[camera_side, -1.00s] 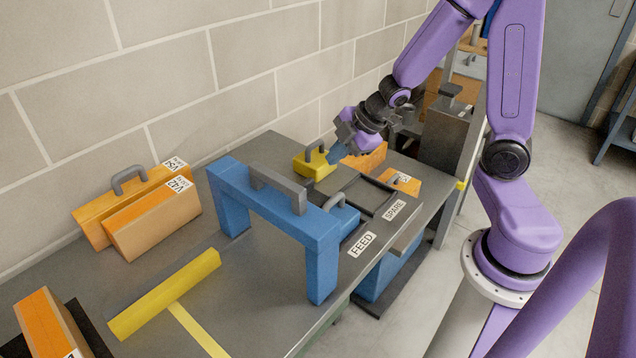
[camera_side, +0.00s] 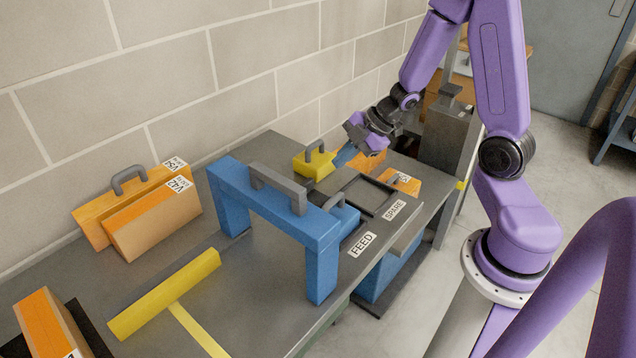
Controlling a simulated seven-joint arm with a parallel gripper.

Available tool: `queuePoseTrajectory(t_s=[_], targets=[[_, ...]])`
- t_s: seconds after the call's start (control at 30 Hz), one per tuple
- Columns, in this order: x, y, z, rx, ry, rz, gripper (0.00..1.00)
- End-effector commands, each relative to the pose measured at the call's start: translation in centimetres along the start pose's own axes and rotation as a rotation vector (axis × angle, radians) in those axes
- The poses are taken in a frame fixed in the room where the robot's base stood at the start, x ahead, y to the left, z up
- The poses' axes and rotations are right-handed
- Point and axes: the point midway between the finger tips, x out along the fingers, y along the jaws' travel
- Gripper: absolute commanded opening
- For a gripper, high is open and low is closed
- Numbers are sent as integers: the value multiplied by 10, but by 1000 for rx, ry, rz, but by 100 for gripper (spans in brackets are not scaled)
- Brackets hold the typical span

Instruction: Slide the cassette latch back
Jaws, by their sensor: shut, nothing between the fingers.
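My gripper (camera_side: 345,155) is shut and empty, its blue fingertips just right of a small yellow block with a grey handle (camera_side: 314,163). I cannot tell whether they touch it. The block stands upright at the back of the table. I cannot tell for sure which part is the cassette latch. A blue gantry (camera_side: 280,215) with a grey handle bar stands over the table. A smaller blue block (camera_side: 343,214) with a handle sits beside its right end. Orange cassettes (camera_side: 370,160) and (camera_side: 404,183) lie near the gripper, the first partly hidden.
A dark rectangular frame (camera_side: 370,213) lies near the FEED (camera_side: 362,244) and SPARE (camera_side: 395,210) labels. Labelled orange cassettes (camera_side: 155,222) stand at left. A yellow bar (camera_side: 165,293) lies in front. A grey post (camera_side: 447,140) rises right of the gripper. The wall is close behind.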

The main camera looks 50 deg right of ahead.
Motion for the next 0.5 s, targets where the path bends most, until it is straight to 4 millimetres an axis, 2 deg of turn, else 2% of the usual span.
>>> queuePoseTrajectory(t_s=[0.17, 0.5], targets=[[15, 0, 0, 1, 2, -3, 0], [57, -1, 0, -1, 0, -4, 0]])
